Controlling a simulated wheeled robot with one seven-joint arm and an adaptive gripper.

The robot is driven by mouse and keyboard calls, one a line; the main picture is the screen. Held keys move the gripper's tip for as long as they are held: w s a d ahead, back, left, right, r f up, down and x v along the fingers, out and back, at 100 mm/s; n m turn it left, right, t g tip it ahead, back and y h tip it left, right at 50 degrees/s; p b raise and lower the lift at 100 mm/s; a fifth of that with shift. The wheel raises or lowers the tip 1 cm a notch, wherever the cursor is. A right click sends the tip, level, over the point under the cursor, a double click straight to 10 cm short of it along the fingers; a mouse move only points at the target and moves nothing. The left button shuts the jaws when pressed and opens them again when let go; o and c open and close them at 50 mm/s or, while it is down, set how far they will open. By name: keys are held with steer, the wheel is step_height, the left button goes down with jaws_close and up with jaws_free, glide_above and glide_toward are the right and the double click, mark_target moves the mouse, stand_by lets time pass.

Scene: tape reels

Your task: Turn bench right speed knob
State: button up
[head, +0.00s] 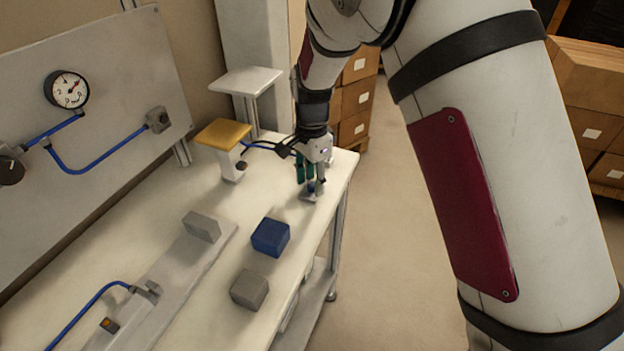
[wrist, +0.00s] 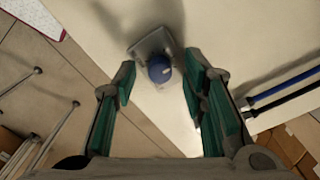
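A small blue knob (wrist: 159,69) sits on a grey square base (wrist: 150,47) near the right edge of the bench (head: 185,255). In the head view the knob (head: 311,187) shows just under my gripper (head: 308,178). In the wrist view my gripper (wrist: 158,92) is open, with one green-padded finger on each side of the knob. A gap shows between each finger and the knob. Whether the fingertips reach down to the knob's height I cannot tell.
A yellow-topped stand (head: 223,134) and a white-topped stand (head: 246,81) are behind my gripper. A blue block (head: 271,238) and a grey block (head: 249,290) lie nearer. A gauge panel (head: 110,95) stands at left. Cardboard boxes (head: 356,100) are beyond the bench.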

steer(key=shift+f, duration=0.2)
jaws_close()
stand_by(0.3)
